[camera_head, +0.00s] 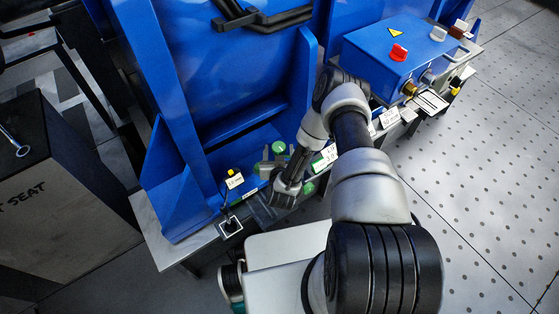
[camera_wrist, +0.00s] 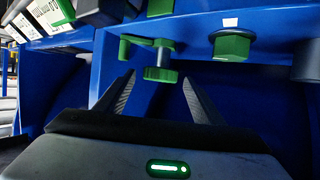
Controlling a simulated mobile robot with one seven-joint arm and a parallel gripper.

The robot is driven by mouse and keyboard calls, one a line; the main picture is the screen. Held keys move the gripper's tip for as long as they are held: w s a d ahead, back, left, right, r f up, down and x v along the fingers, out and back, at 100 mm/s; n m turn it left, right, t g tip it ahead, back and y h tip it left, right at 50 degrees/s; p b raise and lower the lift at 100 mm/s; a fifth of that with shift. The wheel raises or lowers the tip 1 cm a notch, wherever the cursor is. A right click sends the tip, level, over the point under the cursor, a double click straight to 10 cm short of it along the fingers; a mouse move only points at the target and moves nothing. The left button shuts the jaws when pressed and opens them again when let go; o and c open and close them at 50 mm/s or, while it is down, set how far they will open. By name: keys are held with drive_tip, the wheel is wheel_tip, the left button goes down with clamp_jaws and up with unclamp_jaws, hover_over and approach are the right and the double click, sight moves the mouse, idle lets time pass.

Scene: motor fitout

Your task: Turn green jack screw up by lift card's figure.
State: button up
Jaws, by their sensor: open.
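In the wrist view, a green screw (camera_wrist: 163,52) with a round green foot or knob (camera_wrist: 160,75) shows beyond my gripper (camera_wrist: 158,82). The jaws are open and empty, with one finger on each side of that foot in the picture; I cannot tell the depth between them. A green hex head (camera_wrist: 232,46) with a white mark is to its right. In the head view, my gripper (camera_head: 288,187) is at the blue stand's front edge, near a green round part (camera_head: 279,146) and another green part (camera_head: 308,187). A white-and-green card (camera_head: 325,158) is beside it; its figure is too small to read surely.
A small white card (camera_head: 234,182) with a yellow top is left of my gripper. A blue control box (camera_head: 390,55) with a red button (camera_head: 398,52) stands at the upper right. A dark cabinet (camera_head: 50,190) stands left. The perforated floor (camera_head: 490,150) at right is clear.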

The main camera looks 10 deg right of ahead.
drive_tip(key=p+v, duration=0.4)
drive_tip(key=v, duration=1.3)
drive_tip(key=shift+w, duration=0.1)
idle(1.1)
